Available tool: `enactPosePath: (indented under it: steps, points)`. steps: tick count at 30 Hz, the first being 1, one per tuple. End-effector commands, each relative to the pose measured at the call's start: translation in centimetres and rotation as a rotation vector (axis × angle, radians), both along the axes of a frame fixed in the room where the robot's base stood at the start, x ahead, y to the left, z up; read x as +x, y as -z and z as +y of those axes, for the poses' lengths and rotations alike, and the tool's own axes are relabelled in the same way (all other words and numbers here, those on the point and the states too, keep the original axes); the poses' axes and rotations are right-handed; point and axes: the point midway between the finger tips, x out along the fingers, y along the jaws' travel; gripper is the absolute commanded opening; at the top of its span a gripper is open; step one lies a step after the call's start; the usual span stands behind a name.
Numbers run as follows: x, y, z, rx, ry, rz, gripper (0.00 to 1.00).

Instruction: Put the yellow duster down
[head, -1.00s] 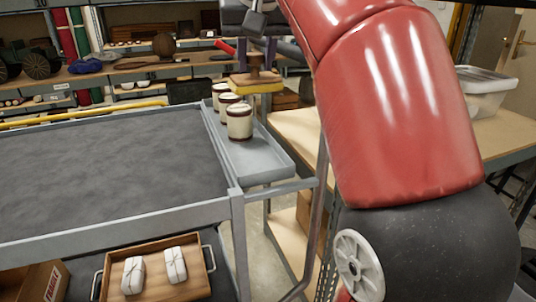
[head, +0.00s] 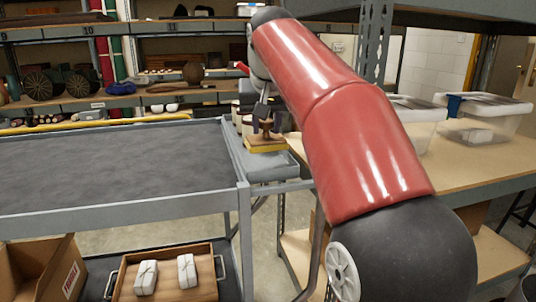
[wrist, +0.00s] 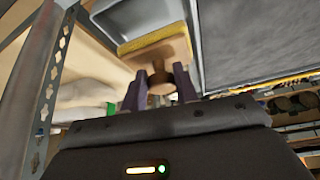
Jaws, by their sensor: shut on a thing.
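The yellow duster (head: 266,144) has a yellow pad under a wooden block with a round knob. My gripper (head: 266,118) is shut on its knob and holds it over the front end of the cart's grey side tray (head: 285,170). In the wrist view the purple fingers of my gripper (wrist: 158,88) are either side of the knob, and the duster (wrist: 155,42) is beyond them, with the tray (wrist: 130,16) behind it. I cannot tell whether the pad touches the tray. Cream jars (head: 247,126) stand in the tray behind the duster, partly hidden.
The cart's dark top (head: 110,165) is bare. A wooden tray (head: 205,256) with two white wrapped parcels and a cardboard box (head: 45,270) are below. A shelf (head: 445,174) with clear bins (head: 482,122) stands at right, behind my arm.

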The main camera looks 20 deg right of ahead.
Motion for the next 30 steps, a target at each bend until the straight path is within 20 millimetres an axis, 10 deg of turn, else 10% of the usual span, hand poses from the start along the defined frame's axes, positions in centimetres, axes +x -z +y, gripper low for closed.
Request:
enactPosePath:
  steps: [14,27,28,30]
  points:
    - [0.0,4.7,0.3,0.000,0.000,-0.001,0.01]
    - [0.0,5.0,0.4,0.000,0.001,0.000,0.01]
    - [0.0,4.9,0.4,0.000,0.001,0.000,0.32]
    - [0.0,4.9,0.4,0.000,0.001,0.000,0.41]
